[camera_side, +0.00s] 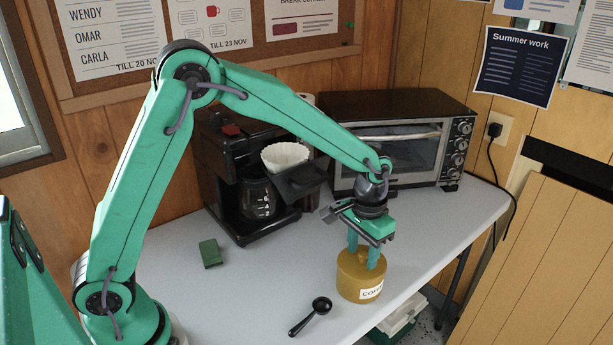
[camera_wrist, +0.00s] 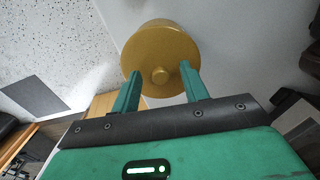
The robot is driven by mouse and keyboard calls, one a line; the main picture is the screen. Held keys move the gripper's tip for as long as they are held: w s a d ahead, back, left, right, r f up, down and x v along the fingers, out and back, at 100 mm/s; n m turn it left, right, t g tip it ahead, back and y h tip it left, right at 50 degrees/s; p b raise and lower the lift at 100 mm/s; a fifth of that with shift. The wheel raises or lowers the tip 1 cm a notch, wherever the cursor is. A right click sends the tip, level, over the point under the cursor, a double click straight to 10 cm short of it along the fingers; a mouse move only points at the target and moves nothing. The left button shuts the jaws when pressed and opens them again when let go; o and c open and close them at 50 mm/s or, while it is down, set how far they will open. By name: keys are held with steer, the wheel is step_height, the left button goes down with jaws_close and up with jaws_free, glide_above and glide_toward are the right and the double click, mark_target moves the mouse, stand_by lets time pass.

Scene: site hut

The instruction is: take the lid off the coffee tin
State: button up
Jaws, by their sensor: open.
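The coffee tin (camera_side: 350,287) is a mustard-yellow round tin with a white label, standing upright near the table's front edge. Its lid (camera_wrist: 150,42) has a small round knob (camera_wrist: 160,75) in the middle and seems to sit on the tin. My gripper (camera_side: 363,262) points down over the tin from above. In the wrist view its two green fingers (camera_wrist: 161,88) are open, one to each side of the knob, with gaps between. I cannot tell how far the fingertips are above the lid. In the side view the fingers hide the knob.
A black scoop (camera_side: 311,317) lies left of the tin. A green block (camera_side: 210,253) lies farther left. A coffee maker (camera_side: 225,190) with a glass jug and filter stands behind, and a toaster oven (camera_side: 395,135) is at the back right. The table (camera_side: 255,290) is clear between.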

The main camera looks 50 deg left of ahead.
mark_target(363, 254)
stand_by(0.4)
jaws_close()
steer(key=shift+r, duration=0.1)
steer(key=shift+r, duration=0.4)
step_height(363, 254, up, 3)
steer(key=shift+r, duration=0.1)
steer(key=s+d+r, duration=0.7)
steer(key=s+d, duration=0.1)
steer(key=shift+s, duration=0.2)
stand_by(0.3)
